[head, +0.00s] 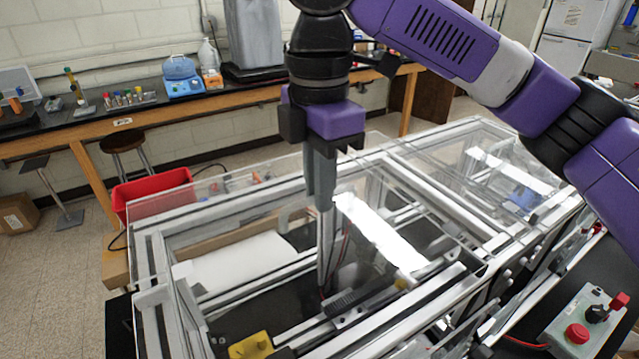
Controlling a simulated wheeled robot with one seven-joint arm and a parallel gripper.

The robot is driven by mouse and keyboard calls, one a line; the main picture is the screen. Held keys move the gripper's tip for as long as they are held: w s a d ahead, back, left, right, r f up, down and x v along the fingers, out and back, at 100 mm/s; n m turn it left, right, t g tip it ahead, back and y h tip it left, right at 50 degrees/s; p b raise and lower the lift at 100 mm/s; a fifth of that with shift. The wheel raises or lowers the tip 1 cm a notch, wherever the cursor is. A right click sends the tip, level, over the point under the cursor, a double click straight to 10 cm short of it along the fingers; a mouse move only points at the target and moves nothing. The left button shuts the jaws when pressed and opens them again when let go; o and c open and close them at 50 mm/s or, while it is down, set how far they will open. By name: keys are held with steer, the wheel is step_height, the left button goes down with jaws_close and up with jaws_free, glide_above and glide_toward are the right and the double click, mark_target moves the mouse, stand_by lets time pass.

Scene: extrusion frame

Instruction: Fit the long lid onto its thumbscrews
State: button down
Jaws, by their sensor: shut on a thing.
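The long lid (385,235) is a clear, see-through sheet over the near part of the metal extrusion frame (165,275). A bright white glare lies on it, and its outer edges are hard to follow. My gripper (322,207) points straight down over the middle of the lid, with its fingers together at the lid's surface. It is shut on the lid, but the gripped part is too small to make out. A dim reflection of the fingers shows below them. I cannot make out the thumbscrews, nor whether the lid sits on them.
Another clear panel (510,170) covers the frame's far right part. A red bin (153,192) stands behind the frame at left. A control box with red buttons (585,325) is at lower right. A yellow part (250,345) shows near the front. A workbench (130,121) lines the wall.

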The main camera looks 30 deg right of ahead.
mark_target(320, 217)
steer(key=shift+f+b, duration=0.55)
steer(key=shift+f, duration=1.2)
steer(key=c, duration=1.4)
jaws_free()
steer(key=shift+r+b, duration=0.5)
steer(key=shift+r, duration=3.4)
